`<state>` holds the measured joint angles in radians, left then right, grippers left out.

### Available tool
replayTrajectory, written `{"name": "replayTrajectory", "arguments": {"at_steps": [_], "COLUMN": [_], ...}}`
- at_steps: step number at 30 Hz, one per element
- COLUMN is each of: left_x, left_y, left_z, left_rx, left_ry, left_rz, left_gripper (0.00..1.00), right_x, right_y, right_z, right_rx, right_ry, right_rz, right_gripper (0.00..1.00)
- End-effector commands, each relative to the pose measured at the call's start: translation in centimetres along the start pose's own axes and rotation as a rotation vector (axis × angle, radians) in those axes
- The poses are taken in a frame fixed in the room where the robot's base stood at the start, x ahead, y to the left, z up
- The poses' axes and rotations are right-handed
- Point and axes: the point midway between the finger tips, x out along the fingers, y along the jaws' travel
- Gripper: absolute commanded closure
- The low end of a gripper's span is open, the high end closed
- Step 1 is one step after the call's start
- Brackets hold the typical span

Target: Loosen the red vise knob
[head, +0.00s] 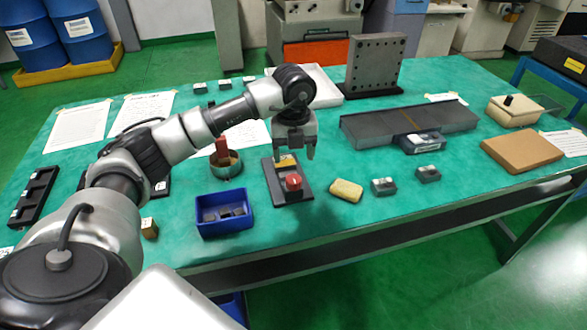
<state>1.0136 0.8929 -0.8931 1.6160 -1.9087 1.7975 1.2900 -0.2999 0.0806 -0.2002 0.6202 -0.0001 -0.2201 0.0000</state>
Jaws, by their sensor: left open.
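The red vise knob (293,182) sits at the near end of a small dark vise (305,193) on the green table. A yellowish block (286,161) shows at the far part of the vise, just below my gripper. My left gripper (295,154) points down over the far part of the vise, behind the knob. Its fingers are apart and hold nothing that I can see. Whether a fingertip touches the yellowish block I cannot tell. My right gripper is not in the picture.
A blue bin (224,214) stands left of the vise, and a round bowl (226,166) with a red-handled item behind it. A yellow sponge-like block (346,190) and small grey blocks (383,186) lie to the right. A dark angle plate (374,64) stands at the back.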

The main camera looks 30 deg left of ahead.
Motion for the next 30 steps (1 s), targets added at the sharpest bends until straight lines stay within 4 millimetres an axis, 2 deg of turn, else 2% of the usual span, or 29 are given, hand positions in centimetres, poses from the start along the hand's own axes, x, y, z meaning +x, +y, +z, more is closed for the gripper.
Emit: {"name": "replayTrajectory", "arguments": {"at_steps": [3,7,24,27,29,30], "left_x": [-1.8,-2.7,-2.9,-2.2,-1.4,-0.8], "left_y": [0.0,0.0,0.0,-1.0,-2.5,-3.9], "left_z": [0.0,0.0,-0.1,-0.9,-2.2,-3.6], "left_rx": [0.0,0.0,0.002,0.037,0.087,0.133], "left_ry": [-0.002,-0.001,0.002,0.025,0.061,0.094], "left_rz": [-0.002,-0.001,-0.002,-0.043,-0.112,-0.18], "left_gripper": [0.32,0.32,0.32,0.32,0.32,0.32], "right_x": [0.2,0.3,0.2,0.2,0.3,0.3], "right_y": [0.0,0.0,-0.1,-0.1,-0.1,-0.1], "right_z": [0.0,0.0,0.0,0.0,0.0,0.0], "right_rx": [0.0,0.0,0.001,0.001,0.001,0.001], "right_ry": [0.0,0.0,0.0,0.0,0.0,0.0], "right_rz": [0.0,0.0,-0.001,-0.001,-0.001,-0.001], "right_gripper": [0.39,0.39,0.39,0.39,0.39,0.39]}}
